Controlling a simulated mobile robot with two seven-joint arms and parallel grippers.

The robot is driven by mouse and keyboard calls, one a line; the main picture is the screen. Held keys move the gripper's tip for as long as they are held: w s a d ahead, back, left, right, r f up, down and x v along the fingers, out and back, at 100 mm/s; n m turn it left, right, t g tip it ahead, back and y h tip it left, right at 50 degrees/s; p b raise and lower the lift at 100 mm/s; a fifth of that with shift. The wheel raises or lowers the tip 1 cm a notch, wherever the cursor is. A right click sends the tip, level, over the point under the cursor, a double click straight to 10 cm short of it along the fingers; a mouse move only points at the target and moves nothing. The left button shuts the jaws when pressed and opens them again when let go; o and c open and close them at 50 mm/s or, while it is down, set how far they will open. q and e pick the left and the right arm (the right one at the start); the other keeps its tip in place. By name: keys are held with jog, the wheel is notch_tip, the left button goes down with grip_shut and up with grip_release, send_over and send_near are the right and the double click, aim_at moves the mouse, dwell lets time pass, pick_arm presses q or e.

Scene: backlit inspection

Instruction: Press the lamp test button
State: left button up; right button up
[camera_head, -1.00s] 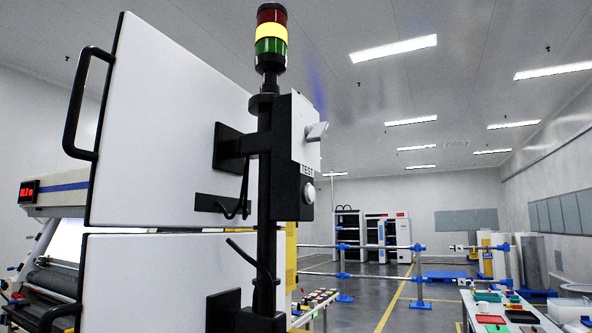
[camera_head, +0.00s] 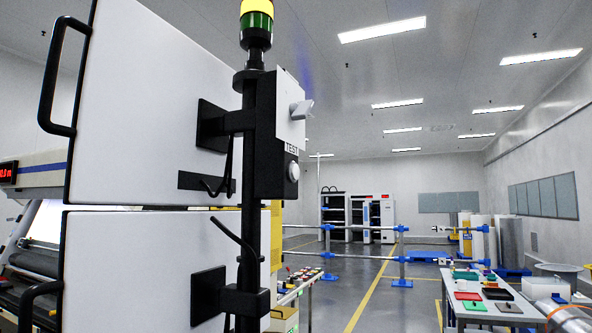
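The lamp test button (camera_head: 292,172) is a round pale button on the narrow right-hand face of a black box (camera_head: 266,130), just below a "TEST" label (camera_head: 291,148). The box is fixed to a black upright post (camera_head: 249,235) beside a white cabinet. A grey switch knob (camera_head: 302,110) sticks out on a light plate above the label. Neither of my grippers is in view.
The white cabinet (camera_head: 140,110) with a black handle (camera_head: 60,80) fills the left. A bench with small controls (camera_head: 300,278) stands behind the post. Blue-and-white rails (camera_head: 355,258) cross the middle distance. A table with coloured trays (camera_head: 467,296) is at lower right. Open floor lies between.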

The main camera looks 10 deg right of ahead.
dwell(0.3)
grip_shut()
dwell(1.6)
